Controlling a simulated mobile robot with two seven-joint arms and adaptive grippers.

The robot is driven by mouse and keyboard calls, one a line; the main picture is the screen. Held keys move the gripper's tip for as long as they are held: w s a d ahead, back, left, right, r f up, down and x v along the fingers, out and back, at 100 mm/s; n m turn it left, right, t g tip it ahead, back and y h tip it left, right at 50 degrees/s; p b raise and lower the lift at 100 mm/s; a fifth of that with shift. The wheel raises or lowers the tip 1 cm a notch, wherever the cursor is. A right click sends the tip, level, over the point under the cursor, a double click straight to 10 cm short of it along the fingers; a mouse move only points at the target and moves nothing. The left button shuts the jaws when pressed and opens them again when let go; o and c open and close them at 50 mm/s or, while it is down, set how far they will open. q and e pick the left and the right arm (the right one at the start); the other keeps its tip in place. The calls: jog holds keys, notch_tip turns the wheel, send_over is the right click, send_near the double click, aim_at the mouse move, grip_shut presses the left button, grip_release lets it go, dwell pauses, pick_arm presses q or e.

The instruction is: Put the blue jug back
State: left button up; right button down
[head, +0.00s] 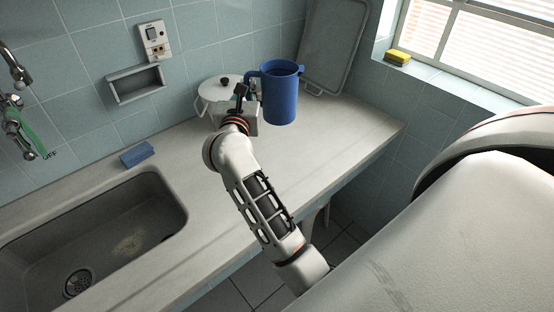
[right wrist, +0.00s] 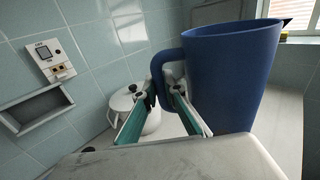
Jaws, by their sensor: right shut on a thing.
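The blue jug (head: 280,94) is upright above the far end of the counter in the head view. In the right wrist view the jug (right wrist: 232,75) fills the right side, with its handle towards the picture's left. My right gripper (head: 241,92) is shut on the jug's handle, and its fingers (right wrist: 164,90) show on either side of the handle in the wrist view. Whether the jug's base touches the counter is hard to tell. My left gripper is not in view.
A white lidded pot (head: 212,92) stands behind the gripper. A grey tray (head: 333,45) leans on the back wall. A sink (head: 100,232) and a blue sponge (head: 137,154) are at left. A yellow sponge (head: 397,57) lies on the window ledge. Counter (head: 345,130) right of the jug is clear.

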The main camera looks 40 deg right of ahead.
jog(key=shift+w, duration=0.2)
notch_tip(320, 180, down, 20)
jog(key=b, duration=0.9)
jog(key=shift+b, duration=0.35)
jog(key=shift+r, duration=0.25)
jog(key=shift+f, duration=0.15)
jog(key=c, duration=2.5)
grip_release()
jog(key=shift+f, duration=0.1)
jog(key=shift+c, duration=0.2)
jog(key=o, duration=0.4)
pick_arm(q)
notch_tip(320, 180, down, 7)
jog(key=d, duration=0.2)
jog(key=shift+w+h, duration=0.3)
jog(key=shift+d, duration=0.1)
